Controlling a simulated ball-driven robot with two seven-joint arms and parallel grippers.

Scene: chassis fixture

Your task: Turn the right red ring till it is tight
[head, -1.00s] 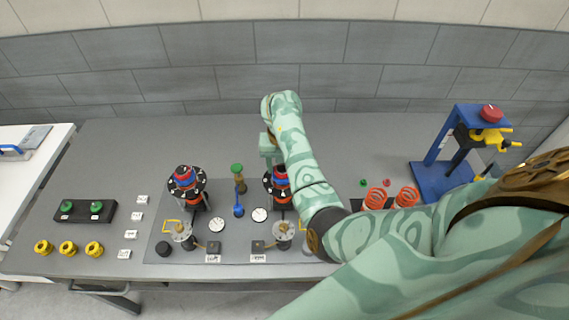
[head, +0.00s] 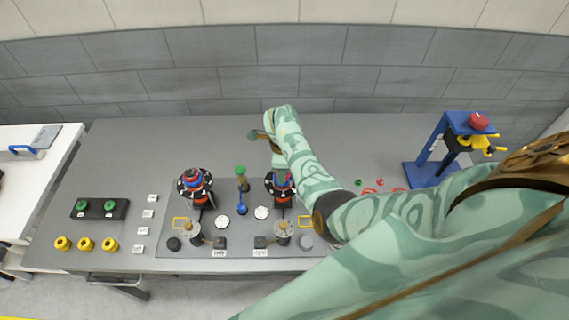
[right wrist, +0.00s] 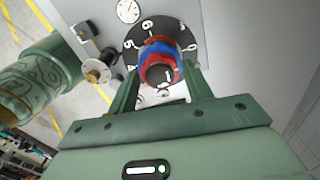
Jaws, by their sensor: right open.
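The right post (head: 281,186) stands on the grey mat, with a black numbered dial and red and blue parts, partly behind my right arm. In the right wrist view, a red ring (right wrist: 158,60) sits around the dark end of the post, beside a blue ring (right wrist: 157,52); the black dial (right wrist: 137,57) with white numbers lies behind. My right gripper (right wrist: 160,68) is open, its two fingers on either side of the ringed post. I cannot tell whether they touch it. My left gripper is not in view.
A similar left post (head: 195,186) stands on the mat (head: 180,210). Between the posts are a green-topped part (head: 241,171) and white gauges (head: 242,209). Yellow rings (head: 86,243) lie at the front left. A blue press (head: 432,150) stands right. The table's back left is clear.

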